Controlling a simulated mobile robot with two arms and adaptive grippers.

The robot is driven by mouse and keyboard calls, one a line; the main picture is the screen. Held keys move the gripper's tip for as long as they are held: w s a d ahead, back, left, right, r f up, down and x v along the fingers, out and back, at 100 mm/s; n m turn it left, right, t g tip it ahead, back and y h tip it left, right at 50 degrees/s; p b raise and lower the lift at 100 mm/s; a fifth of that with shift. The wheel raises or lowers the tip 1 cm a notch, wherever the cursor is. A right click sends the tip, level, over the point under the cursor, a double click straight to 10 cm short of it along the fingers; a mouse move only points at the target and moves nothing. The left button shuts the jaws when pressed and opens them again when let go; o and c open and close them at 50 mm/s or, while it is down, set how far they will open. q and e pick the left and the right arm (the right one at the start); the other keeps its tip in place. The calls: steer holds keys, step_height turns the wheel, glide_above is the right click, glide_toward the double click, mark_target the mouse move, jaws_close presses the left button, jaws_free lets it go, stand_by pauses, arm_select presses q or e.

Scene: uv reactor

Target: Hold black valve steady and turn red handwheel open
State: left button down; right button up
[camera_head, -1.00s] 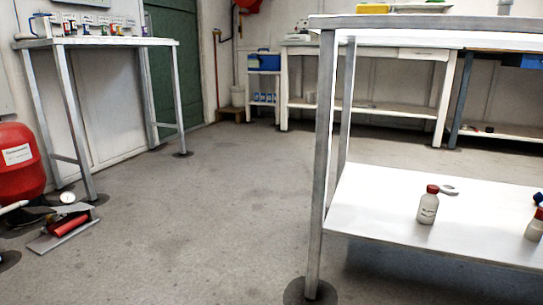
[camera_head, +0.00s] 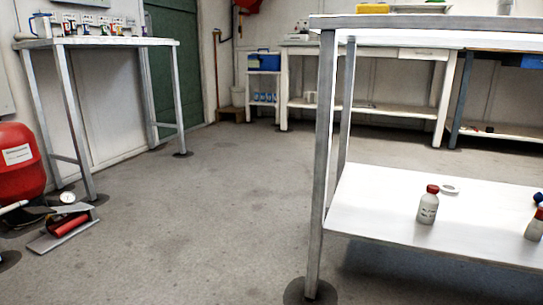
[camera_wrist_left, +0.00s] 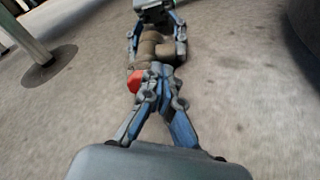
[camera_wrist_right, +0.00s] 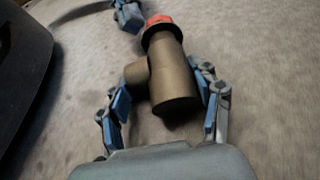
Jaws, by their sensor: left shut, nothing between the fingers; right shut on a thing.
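The valve (camera_wrist_right: 172,80) looks brown, not black, with a side stub, and a red handwheel (camera_wrist_right: 158,24) caps its far end in the right wrist view. My right gripper (camera_wrist_right: 165,97) is shut on the valve body, one finger on each side. My left gripper shows at the top of that view, just beyond the handwheel. In the left wrist view my left gripper (camera_wrist_left: 158,80) is shut and empty, fingertips right by the handwheel (camera_wrist_left: 135,81); its fingers partly hide the wheel. The valve body (camera_wrist_left: 150,48) extends beyond, toward my right gripper. The head view shows neither gripper nor the valve.
A white-shelved metal table (camera_head: 390,208) stands on the right, with a red-capped bottle (camera_head: 428,205) and a white ring (camera_head: 450,189) on its lower shelf. The floor between is clear.

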arm_select(q)
steer(key=shift+w+f, duration=0.1)
steer(key=shift+w, duration=0.1)
stand_by(0.3)
steer(key=shift+w+r, duration=0.25)
steer(key=shift+w+r, duration=0.25)
steer(key=shift+w, duration=0.05)
steer(key=shift+w+r, duration=0.15)
steer(key=shift+w, duration=0.5)
steer(key=shift+r, duration=0.15)
stand_by(0.3)
steer(key=shift+s+r, duration=0.1)
steer(key=shift+r, duration=0.05)
steer(key=shift+w+f+v, duration=0.1)
steer(key=shift+f+v, duration=0.05)
steer(key=shift+v, duration=0.8)
steer(key=shift+w+f+v, duration=0.1)
steer(key=shift+f+v, duration=0.1)
steer(key=shift+v, duration=0.8)
steer(key=shift+w+f+v, duration=0.1)
steer(key=shift+f+v, duration=0.05)
steer(key=shift+v, duration=0.8)
steer(key=shift+a, duration=0.2)
